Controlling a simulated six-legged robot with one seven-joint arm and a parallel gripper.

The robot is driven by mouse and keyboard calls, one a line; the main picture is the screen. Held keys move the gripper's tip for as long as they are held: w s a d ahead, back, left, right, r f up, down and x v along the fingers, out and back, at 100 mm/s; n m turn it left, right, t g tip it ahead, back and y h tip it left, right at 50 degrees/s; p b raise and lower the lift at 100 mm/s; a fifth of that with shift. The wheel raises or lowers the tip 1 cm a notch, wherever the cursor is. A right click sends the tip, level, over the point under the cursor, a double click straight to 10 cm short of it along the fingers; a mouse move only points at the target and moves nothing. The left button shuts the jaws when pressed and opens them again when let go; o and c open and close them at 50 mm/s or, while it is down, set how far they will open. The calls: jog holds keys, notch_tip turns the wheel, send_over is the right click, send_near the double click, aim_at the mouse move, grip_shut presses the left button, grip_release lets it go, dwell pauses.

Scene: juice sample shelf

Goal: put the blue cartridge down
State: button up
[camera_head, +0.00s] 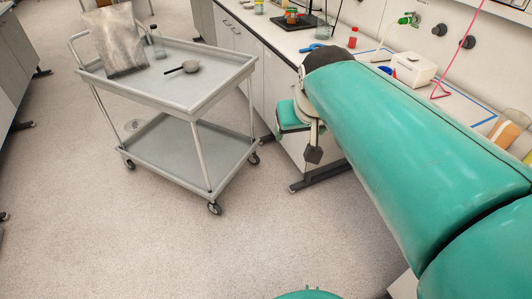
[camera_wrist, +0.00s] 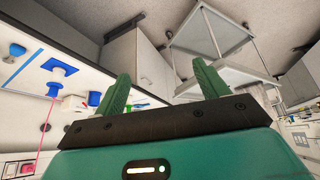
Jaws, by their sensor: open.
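My gripper (camera_wrist: 160,70) shows in the wrist view with its two green fingers spread wide and nothing between them. In the head view my green arm hides most of it. Several blue items lie on the white counter. In the head view, one blue item (camera_head: 312,47) lies near the counter's front edge and a smaller one (camera_head: 386,70) lies by a white box. I cannot tell which is the blue cartridge.
A grey two-tier cart (camera_head: 190,88) holds a silvery bag (camera_head: 117,42), a clear bottle (camera_head: 157,42) and a small pan (camera_head: 191,66). On the counter are a red-capped bottle (camera_head: 353,38) and a white box (camera_head: 414,69). Open floor lies in front of the cart.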

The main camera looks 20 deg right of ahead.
jog(key=s+a+f+n, duration=0.1)
jog(key=s+a+f, duration=0.1)
jog(key=s+a, duration=0.2)
jog(key=s+a+f+y, duration=0.1)
jog(key=s+a+f, duration=0.1)
jog(key=s, duration=0.3)
jog(key=shift+a+f+n, duration=0.3)
jog(key=shift+a+n, duration=0.1)
jog(key=shift+a, duration=0.45)
